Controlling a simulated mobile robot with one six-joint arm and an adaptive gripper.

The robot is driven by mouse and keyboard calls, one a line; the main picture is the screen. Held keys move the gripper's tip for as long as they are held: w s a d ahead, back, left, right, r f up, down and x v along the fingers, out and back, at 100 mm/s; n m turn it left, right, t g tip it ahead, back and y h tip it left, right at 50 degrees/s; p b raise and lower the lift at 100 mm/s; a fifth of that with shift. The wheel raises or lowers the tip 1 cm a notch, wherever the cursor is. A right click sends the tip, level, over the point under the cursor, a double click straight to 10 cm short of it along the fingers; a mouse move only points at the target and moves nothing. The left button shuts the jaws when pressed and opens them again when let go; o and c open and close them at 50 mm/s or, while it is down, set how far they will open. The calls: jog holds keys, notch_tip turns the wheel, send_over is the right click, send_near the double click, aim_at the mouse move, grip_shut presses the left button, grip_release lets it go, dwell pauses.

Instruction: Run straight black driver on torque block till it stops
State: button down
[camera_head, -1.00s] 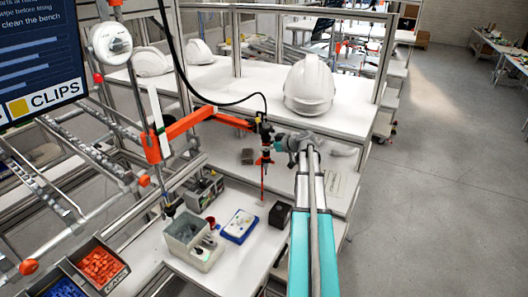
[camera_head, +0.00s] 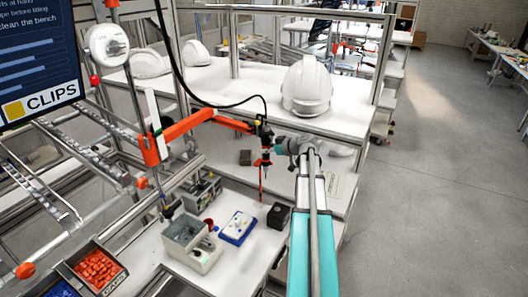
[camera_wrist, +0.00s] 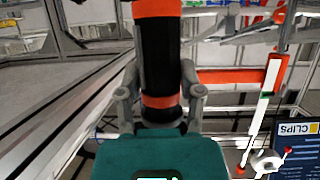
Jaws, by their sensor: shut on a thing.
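The straight black driver (camera_head: 265,140), black with orange bands, hangs upright at the end of the orange arm, its thin red-orange bit pointing down to the bench. My gripper (camera_head: 283,145) is shut on the driver from the right. In the wrist view my gripper (camera_wrist: 160,95) has a grey finger on each side of the driver body (camera_wrist: 160,50). A black block (camera_head: 278,215), possibly the torque block, sits on the lower bench just right of the bit. I cannot tell whether the bit tip touches anything.
A blue-edged tray (camera_head: 238,227) and a grey bin (camera_head: 190,240) stand left of the bit. A white helmet (camera_head: 307,87) stands on the upper shelf. Open floor (camera_head: 440,190) is to the right.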

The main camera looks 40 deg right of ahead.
jog(key=s, duration=0.8)
jog(key=shift+s+a, duration=0.25)
jog(key=shift+s, duration=0.05)
jog(key=shift+f+b, duration=2.65)
jog(key=shift+f+b, duration=2)
jog(key=shift+s+f+b, duration=0.1)
jog(key=shift+f+b, duration=1.05)
jog(key=shift+r, duration=0.1)
dwell(0.3)
